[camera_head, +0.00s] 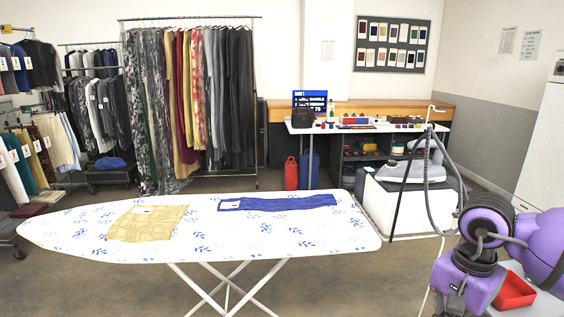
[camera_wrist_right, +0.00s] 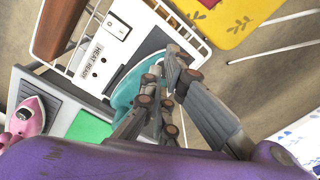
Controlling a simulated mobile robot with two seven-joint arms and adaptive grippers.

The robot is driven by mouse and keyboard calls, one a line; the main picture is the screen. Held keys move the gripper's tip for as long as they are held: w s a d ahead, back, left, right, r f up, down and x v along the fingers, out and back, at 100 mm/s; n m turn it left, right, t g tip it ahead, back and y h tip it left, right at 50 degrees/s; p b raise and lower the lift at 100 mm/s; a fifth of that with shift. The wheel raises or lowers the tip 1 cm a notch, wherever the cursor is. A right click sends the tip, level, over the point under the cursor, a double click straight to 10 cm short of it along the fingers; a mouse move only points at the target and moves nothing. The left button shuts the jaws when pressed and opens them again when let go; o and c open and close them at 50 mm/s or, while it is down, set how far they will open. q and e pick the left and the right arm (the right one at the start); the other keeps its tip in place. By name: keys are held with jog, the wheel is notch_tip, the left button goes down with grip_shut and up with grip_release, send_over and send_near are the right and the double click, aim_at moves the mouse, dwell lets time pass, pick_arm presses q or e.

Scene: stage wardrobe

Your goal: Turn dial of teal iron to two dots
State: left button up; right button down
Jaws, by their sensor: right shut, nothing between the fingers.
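In the right wrist view, a teal rounded part (camera_wrist_right: 126,90), seemingly the teal iron, lies just beyond my right gripper (camera_wrist_right: 166,72). The gripper is shut and empty, and its fingers hide much of the teal part. I cannot tell whether they touch it. No dial or dot marks can be made out. In the head view, my purple right arm comes in at the lower right, but its fingers are not visible there. My left gripper is in neither view.
A white panel (camera_wrist_right: 95,60) with a switch and lettering, and a pink iron (camera_wrist_right: 32,115), lie near the gripper. In the head view, the ironing board (camera_head: 275,232) fills the front.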

jog(key=shift+n, duration=0.3)
notch_tip(320, 180, down, 7)
jog(key=b, duration=0.3)
jog(key=shift+s+r, duration=0.1)
jog(key=shift+r, duration=0.1)
jog(key=shift+f+b, duration=0.2)
jog(key=shift+b, duration=0.25)
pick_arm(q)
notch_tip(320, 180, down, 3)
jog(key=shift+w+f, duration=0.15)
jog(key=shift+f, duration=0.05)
pick_arm(e)
jog(key=shift+s+a+f, duration=0.1)
